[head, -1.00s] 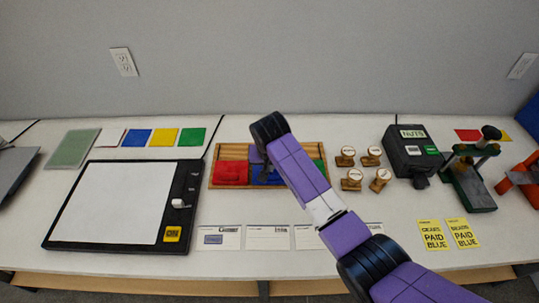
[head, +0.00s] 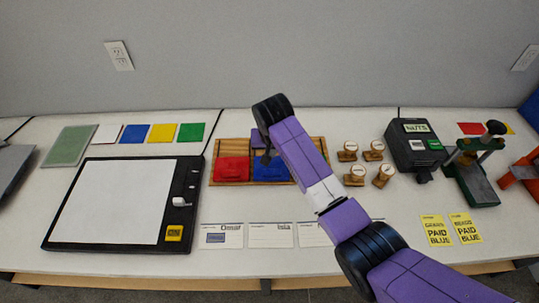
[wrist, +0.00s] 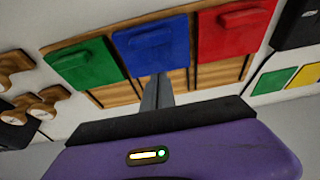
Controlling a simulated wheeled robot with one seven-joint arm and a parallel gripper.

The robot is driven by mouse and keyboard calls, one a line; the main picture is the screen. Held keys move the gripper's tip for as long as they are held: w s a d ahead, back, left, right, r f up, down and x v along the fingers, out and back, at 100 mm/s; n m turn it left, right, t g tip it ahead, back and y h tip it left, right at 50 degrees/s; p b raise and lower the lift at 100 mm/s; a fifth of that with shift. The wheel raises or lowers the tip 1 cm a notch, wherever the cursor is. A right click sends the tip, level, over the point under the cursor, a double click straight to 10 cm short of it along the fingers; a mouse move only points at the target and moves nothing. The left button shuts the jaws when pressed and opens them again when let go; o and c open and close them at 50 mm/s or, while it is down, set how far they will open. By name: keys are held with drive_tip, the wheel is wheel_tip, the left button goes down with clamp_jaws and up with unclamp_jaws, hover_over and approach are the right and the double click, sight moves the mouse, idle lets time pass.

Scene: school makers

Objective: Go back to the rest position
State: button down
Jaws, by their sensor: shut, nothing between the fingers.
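My gripper (wrist: 157,92) is shut and empty in the wrist view, its narrow grey fingers pointing toward the wooden tray and overlapping the lower edge of the blue pad. In the head view my gripper (head: 267,157) shows as a small dark tip in front of the blue pad (head: 270,171); I cannot tell the gap to it. My purple arm comes in from the lower right and covers the tray's right part, hiding most of the green pad. The green pad (wrist: 88,63) shows clearly in the wrist view.
The wooden tray (head: 222,149) also holds a red pad (head: 231,170). Several round-topped stamps (head: 351,147), a black NUTS box (head: 414,153) and a green press (head: 476,182) stand to the right. A black-framed white board (head: 50,232) lies left. Cards (head: 270,235) lie in front.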

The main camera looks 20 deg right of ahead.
drive_tip(key=d+v, duration=0.1)
drive_tip(key=v, duration=0.7)
drive_tip(key=w+a+r+n+t+y, duration=0.2)
drive_tip(key=w+a+r+t, duration=0.2)
drive_tip(key=w+r+t, duration=0.3)
drive_tip(key=s+d+t, duration=0.2)
drive_tip(key=s, duration=2.4)
drive_tip(key=s+d+f+n+t, duration=0.1)
drive_tip(key=s+d+t, duration=0.1)
drive_tip(key=s, duration=2.4)
drive_tip(key=shift+s+d+f+n+h+b, duration=0.2)
drive_tip(key=shift+s+d+n+h+b, duration=0.1)
drive_tip(key=shift+d+h, duration=0.1)
